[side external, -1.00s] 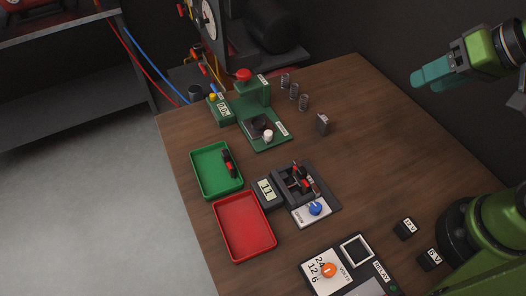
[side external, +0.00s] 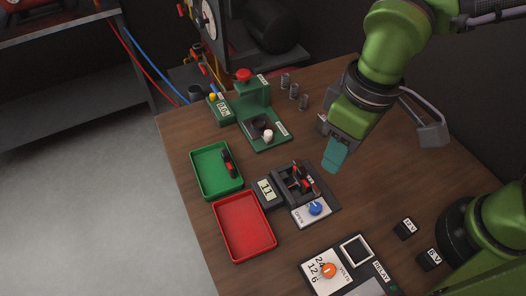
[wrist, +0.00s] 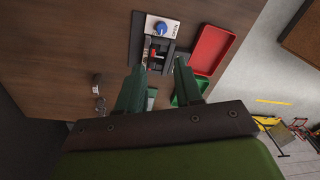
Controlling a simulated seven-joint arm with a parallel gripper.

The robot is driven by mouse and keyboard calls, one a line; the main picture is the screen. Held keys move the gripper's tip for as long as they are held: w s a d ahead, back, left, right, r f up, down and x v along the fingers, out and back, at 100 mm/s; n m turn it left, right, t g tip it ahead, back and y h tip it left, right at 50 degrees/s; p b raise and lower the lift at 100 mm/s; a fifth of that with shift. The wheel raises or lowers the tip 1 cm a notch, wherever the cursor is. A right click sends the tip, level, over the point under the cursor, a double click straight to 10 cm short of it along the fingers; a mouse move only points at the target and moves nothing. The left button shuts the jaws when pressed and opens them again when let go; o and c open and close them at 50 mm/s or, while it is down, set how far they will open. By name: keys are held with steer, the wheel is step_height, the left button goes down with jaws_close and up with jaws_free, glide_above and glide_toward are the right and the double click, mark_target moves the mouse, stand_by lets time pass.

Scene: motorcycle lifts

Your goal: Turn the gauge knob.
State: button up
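No knob carries a readable "gauge" label. A blue knob (side external: 315,208) sits on a white plate marked OPEN, beside a grey unit with a small display (side external: 266,190). The blue knob also shows at the top of the wrist view (wrist: 160,28). An orange knob (side external: 329,270) sits on a white panel marked 24, 12, 6 and VOLTS. A small white knob-like part (side external: 268,135) stands on the green press-like fixture (side external: 272,143). My gripper (side external: 335,157) is above the table, behind the blue knob's unit. In the wrist view my gripper (wrist: 160,66) is open, with nothing between its fingers.
A black fixture (side external: 325,195) holds red-and-black parts. A green tray (side external: 195,172) with one part and an empty red tray (side external: 218,212) lie left. Small metal cylinders (side external: 304,102) stand at the back. Blocks marked 12V (side external: 405,229) and 6V (side external: 430,259) stand right. The table's right middle is clear.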

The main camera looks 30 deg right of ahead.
mark_target(316, 206)
steer(key=shift+h, duration=0.5)
steer(key=f, duration=0.5)
steer(key=a+f, duration=0.1)
steer(key=f, duration=1)
steer(key=shift+s+a+f, duration=0.1)
steer(key=shift+s+a, duration=0.05)
steer(key=shift+a, duration=0.15)
jaws_close()
steer(key=shift+m, duration=0.8)
jaws_free()
